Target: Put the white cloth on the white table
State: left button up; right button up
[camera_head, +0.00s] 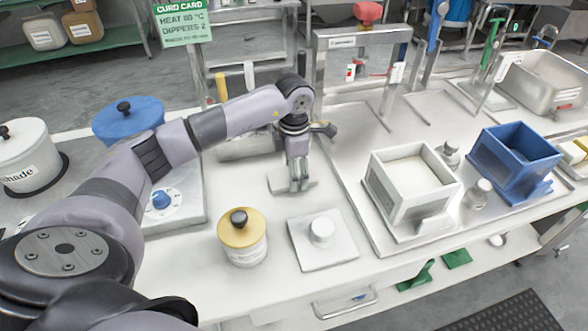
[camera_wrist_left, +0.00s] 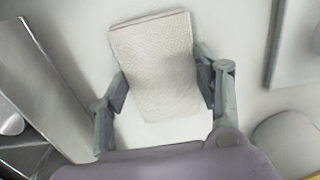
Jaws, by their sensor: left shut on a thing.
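The white cloth (camera_head: 277,184) is a pale, folded, textured rectangle at my left gripper (camera_head: 299,186), near the middle of the head view. In the left wrist view the cloth (camera_wrist_left: 158,60) lies between the two fingers of my left gripper (camera_wrist_left: 162,75), which is shut on it. The gripper points down, low over the white table (camera_head: 190,275). I cannot tell whether the cloth touches the tabletop. The gripper hides part of the cloth in the head view. My right gripper is not in view.
A yellow-lidded jar (camera_head: 242,250) and a white square plate with a round knob (camera_head: 335,255) stand in front of the gripper. A metal tray with a white bin (camera_head: 410,205) and a blue bin (camera_head: 515,170) is on the right. Pots stand at left.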

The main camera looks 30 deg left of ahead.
pick_arm(q)
jog(key=shift+f, duration=0.1)
jog(key=o, duration=1)
notch_tip(320, 180, up, 12)
jog(key=shift+r+b, duration=0.2)
jog(key=shift+b, duration=0.25)
